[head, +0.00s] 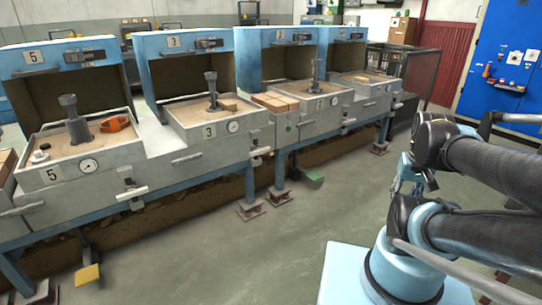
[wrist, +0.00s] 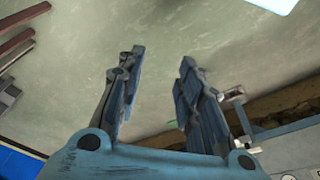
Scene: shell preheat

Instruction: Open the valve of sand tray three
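Sand tray three (head: 186,126) is the second station from the left in the head view, with a "3" plate and a round gauge on its front. A valve with a pale lever (head: 261,152) sits low at the right end of its front. The lever looks roughly level. My gripper (wrist: 159,62) is open and empty in the wrist view, its two blue fingers apart over the floor. In the head view it is largely hidden by my arm at the right, well away from the valve. A small fitting (wrist: 235,94) shows right of the fingers; I cannot tell which station it belongs to.
Tray five (head: 60,179) and its own lever valve (head: 131,193) stand left of tray three. Tray two (head: 310,103) stands to the right. A green pedal (head: 315,177) and a yellow pedal (head: 88,275) jut out low. The floor (head: 245,250) before the bench is clear.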

